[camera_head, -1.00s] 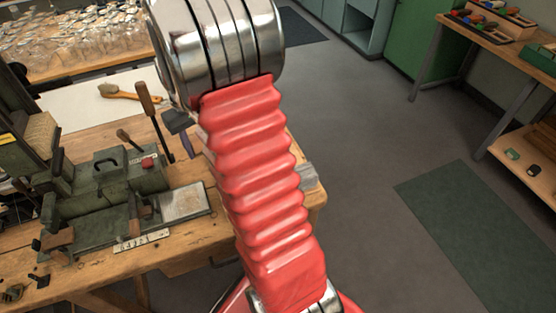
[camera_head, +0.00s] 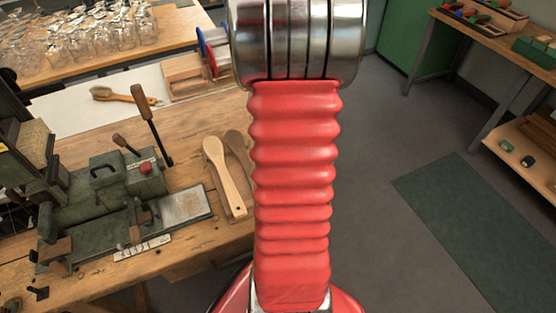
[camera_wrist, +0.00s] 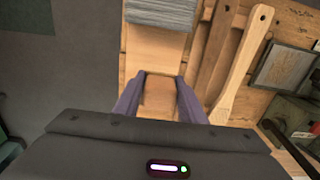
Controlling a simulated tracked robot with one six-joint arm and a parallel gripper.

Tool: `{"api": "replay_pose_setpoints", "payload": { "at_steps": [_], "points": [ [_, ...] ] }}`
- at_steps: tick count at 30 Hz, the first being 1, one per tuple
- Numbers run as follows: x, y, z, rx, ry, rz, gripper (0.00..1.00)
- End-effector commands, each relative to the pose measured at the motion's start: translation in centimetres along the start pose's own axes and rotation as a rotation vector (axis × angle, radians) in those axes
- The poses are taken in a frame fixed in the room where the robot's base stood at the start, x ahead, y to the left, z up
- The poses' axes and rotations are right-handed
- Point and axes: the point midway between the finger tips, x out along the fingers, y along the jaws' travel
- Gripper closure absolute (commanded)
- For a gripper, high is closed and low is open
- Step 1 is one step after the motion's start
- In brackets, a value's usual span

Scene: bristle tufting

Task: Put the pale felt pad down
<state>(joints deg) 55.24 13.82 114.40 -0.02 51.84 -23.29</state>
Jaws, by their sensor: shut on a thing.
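My gripper (camera_wrist: 162,80) shows in the wrist view, with two dark purple fingers pointing away from the camera. The fingers are a little apart and shut on a pale tan piece (camera_wrist: 159,98) between them, the felt pad. Its colour is close to the wood beyond, so its outline is hard to make out, and I cannot tell its height above the wood. In the head view my own red arm hides the gripper and the pad.
A grey ribbed block (camera_wrist: 160,12) lies beyond the fingertips. A brush (camera_head: 125,96) lies on a white sheet (camera_head: 70,105). Glassware (camera_head: 85,35) stands behind.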

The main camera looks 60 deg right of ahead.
Motion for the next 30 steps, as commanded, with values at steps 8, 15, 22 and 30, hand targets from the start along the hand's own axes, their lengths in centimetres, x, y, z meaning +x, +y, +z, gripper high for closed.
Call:
{"api": "replay_pose_setpoints", "payload": {
  "at_steps": [8, 15, 22, 30],
  "points": [
    [0.0, 1.0, 0.7, 0.013, 0.000, 0.000, 0.91],
    [0.2, 1.0, 0.7, 0.013, -0.001, 0.000, 0.91],
    [3.2, 0.9, 0.7, 0.013, -0.004, -0.002, 0.91],
    [6.2, 0.9, 0.6, 0.012, -0.001, 0.000, 0.91]
  ]
}}
